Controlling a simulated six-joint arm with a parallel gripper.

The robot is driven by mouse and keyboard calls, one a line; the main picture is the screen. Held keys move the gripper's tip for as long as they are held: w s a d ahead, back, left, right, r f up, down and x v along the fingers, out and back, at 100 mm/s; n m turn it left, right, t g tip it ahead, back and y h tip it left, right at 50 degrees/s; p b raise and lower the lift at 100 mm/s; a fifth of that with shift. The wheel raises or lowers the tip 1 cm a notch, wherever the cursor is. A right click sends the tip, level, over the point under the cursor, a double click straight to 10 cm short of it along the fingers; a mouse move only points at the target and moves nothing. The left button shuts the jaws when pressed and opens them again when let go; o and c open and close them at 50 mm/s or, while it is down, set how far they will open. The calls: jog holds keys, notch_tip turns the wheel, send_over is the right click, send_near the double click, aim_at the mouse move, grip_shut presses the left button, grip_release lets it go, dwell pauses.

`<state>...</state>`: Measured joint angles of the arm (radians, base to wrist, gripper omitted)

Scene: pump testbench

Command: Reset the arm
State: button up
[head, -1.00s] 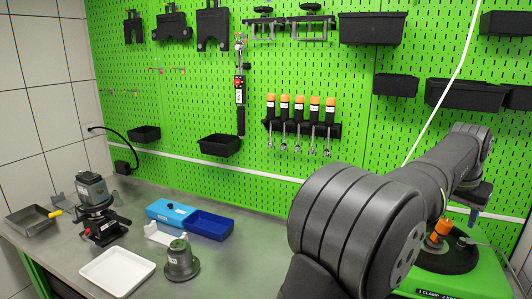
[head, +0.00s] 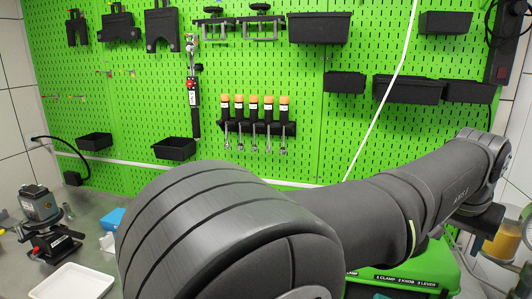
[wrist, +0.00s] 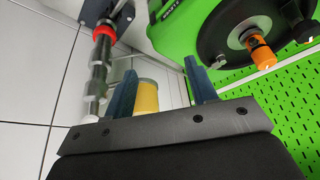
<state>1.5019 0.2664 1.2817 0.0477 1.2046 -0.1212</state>
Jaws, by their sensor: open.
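My gripper shows in the wrist view with its two blue fingers (wrist: 160,75) spread apart and nothing gripped between them. A yellow cylinder (wrist: 146,97) shows behind the fingers, apart from them as far as I can tell. The green pump testbench (wrist: 178,25) is beyond the fingers, with an orange knob (wrist: 262,55) on its dark round part. In the head view my arm reaches across to the right, and its wrist end is above and beside the green testbench (head: 440,262).
The yellow cylinder also stands at the head view's right edge (head: 503,241). A dark pump unit (head: 43,222) and a white tray (head: 68,284) are on the bench at left. A blue bin (head: 113,219) is partly hidden by my arm. Tools and black bins hang on the green pegboard (head: 335,130).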

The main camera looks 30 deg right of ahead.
jog(key=s+a+f, duration=0.3)
jog(key=s+a, duration=0.1)
jog(key=a, duration=0.3)
jog(key=s+a+f+m, duration=0.1)
jog(key=s+a+f, duration=0.2)
jog(key=a, duration=0.4)
jog(key=s+a+f+m+g, duration=0.1)
jog(key=s+a+f, duration=0.3)
jog(key=a, duration=0.3)
jog(key=shift+s+f, duration=0.3)
jog(key=shift+f, duration=0.4)
jog(key=shift+o, duration=0.5)
jog(key=shift+a, duration=0.1)
jog(key=o, duration=1)
jog(key=shift+c, duration=0.2)
jog(key=w+d+r+n, duration=0.3)
jog(key=w+d+r, duration=0.4)
jog(key=d, duration=0.2)
jog(key=w+d+r+n, duration=0.2)
jog(key=w+d+r, duration=0.15)
jog(key=w, duration=0.55)
jog(key=w+d+r+n+t, duration=0.15)
jog(key=w+r, duration=0.25)
jog(key=w, duration=0.6)
jog(key=w+d+r+n, duration=0.2)
jog(key=w+d+r, duration=0.15)
jog(key=w, duration=0.55)
jog(key=x, duration=0.9)
